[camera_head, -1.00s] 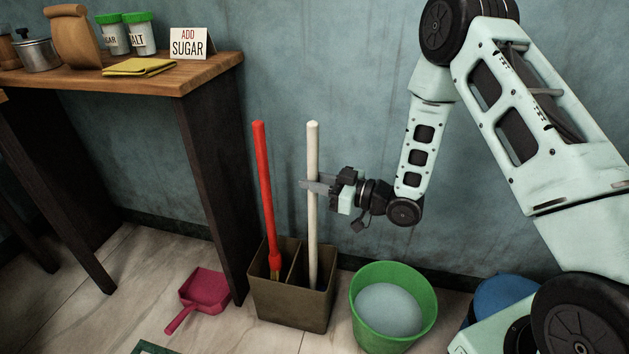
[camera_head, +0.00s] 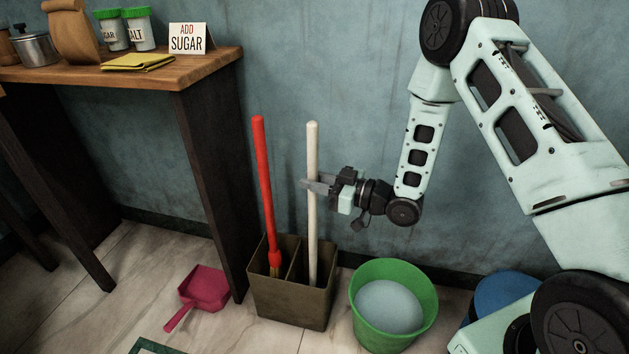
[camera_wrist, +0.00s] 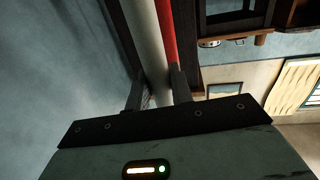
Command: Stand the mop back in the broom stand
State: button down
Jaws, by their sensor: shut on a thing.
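The mop shows as a pale, upright handle (camera_head: 312,215) whose lower end goes down into the right compartment of the brown broom stand (camera_head: 290,304). Its head is hidden inside the stand. In the wrist view the pale handle (camera_wrist: 148,45) runs between my two fingers (camera_wrist: 158,92). A red-handled broom (camera_head: 264,185) leans in the left compartment, and its red handle also shows behind the mop handle in the wrist view (camera_wrist: 167,30).
A green bucket (camera_head: 424,310) with pale contents stands right of the stand, and a blue bucket (camera_head: 500,292) is farther right. A pink dustpan (camera_head: 206,287) lies on the floor to the left. A wooden table (camera_head: 190,75) stands at left. The wall is close behind.

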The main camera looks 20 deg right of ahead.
jog(key=shift+f, duration=0.1)
jog(key=c, duration=1.1)
grip_release()
jog(key=shift+c, duration=0.2)
jog(key=shift+f, duration=0.1)
jog(key=p+v, duration=0.3)
jog(key=v, duration=1.4)
jog(key=shift+d+p, duration=0.15)
jog(key=shift+p, duration=0.15)
jog(key=shift+s, duration=0.15)
